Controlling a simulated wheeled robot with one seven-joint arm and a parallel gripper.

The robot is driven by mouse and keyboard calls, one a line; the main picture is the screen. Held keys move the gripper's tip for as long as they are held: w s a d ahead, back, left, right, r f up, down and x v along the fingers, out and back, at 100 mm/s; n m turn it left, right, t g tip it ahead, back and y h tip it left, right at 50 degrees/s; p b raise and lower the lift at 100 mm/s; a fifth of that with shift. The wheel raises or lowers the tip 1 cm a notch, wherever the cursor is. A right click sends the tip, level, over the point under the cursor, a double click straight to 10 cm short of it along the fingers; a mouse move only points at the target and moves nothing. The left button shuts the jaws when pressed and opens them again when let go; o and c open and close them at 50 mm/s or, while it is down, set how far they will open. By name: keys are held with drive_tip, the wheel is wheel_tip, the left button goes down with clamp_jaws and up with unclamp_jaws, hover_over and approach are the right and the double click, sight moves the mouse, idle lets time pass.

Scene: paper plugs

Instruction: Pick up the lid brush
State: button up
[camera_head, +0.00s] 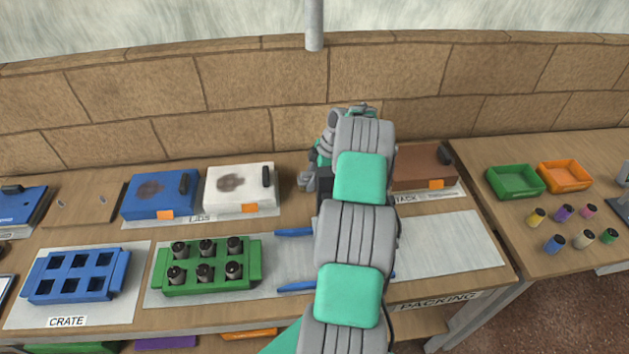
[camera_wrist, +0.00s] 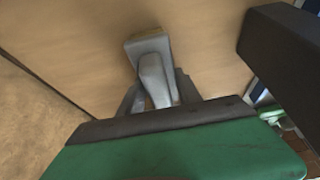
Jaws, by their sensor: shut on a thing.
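In the wrist view, the lid brush (camera_wrist: 150,72) is a pale grey piece with a blocky end and a narrower neck. My gripper (camera_wrist: 157,90) is shut on its neck, with a dark finger on each side. The wooden tabletop lies behind the brush; I cannot tell whether the brush touches it. In the head view my gripper is at the back of the table, right of the white lid (camera_head: 240,198). My arm hides part of that area.
A dark block (camera_wrist: 285,45) stands close on the right in the wrist view. A stained blue lid (camera_head: 160,206) lies left of the white one. A green crate (camera_head: 254,262) with several dark plugs is in front. The stone wall (camera_head: 235,123) is behind.

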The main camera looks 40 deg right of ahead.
sight(311, 173)
clamp_jaws()
wheel_tip(311, 173, up, 10)
drive_tip(key=shift+b, duration=0.45)
